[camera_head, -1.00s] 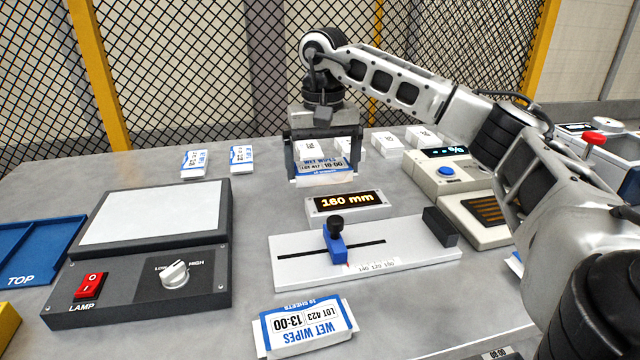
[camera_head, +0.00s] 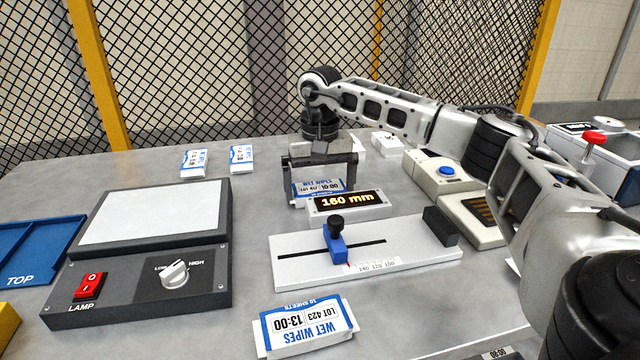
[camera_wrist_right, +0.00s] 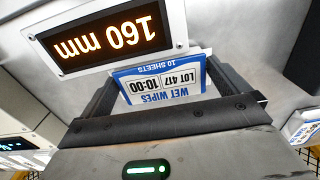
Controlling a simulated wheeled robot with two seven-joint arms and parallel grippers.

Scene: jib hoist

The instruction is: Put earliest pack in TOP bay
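My right gripper (camera_head: 320,200) is shut on a white and blue wet wipes pack (camera_head: 318,187), just behind the 160 mm display. In the right wrist view the pack (camera_wrist_right: 160,82) sits between the two fingers, and its label reads LOT 417, 10:00. The display hides its lower edge in the head view, and I cannot tell its height above the table. Another pack (camera_head: 305,327), LOT 423, 13:00, lies at the front. Two packs (camera_head: 194,163) (camera_head: 241,159) lie at the back left, with labels too small to read. The blue TOP bay (camera_head: 40,262) is at the left edge. My left gripper is not in view.
The lamp box (camera_head: 140,290) with its white panel stands between the TOP bay and the display (camera_head: 347,201). A slide gauge (camera_head: 300,268) lies in front of the display. A device with a blue button (camera_head: 446,171) and more packs (camera_head: 388,147) are at the back right.

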